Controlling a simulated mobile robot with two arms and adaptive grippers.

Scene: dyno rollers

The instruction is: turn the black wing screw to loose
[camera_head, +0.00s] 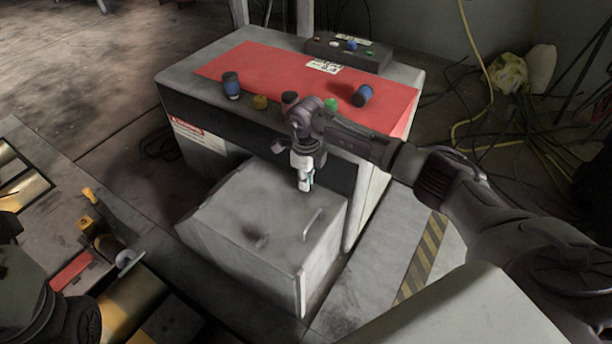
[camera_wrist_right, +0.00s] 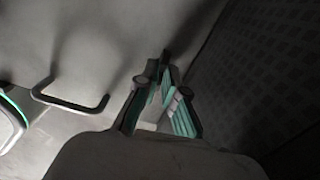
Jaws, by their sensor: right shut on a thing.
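My right gripper (camera_head: 304,184) points down at the back right part of the grey box top (camera_head: 225,212). In the right wrist view my right gripper (camera_wrist_right: 165,85) has its teal-lined fingers closed together at the tips. A small dark piece, which looks like the black wing screw (camera_wrist_right: 164,62), shows at the fingertips. The fingers cover most of it, and its turn angle cannot be made out. In the head view the gripper hides the screw. My left gripper does not show; only dark parts of my left arm show at the lower left.
A metal handle (camera_head: 312,224) stands on the box top near the gripper; it also shows in the wrist view (camera_wrist_right: 72,102). Behind is a red-topped cabinet (camera_head: 245,68) with several small coloured cylinders and a dark control box (camera_head: 348,52). Yellow-black striping marks the floor at right.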

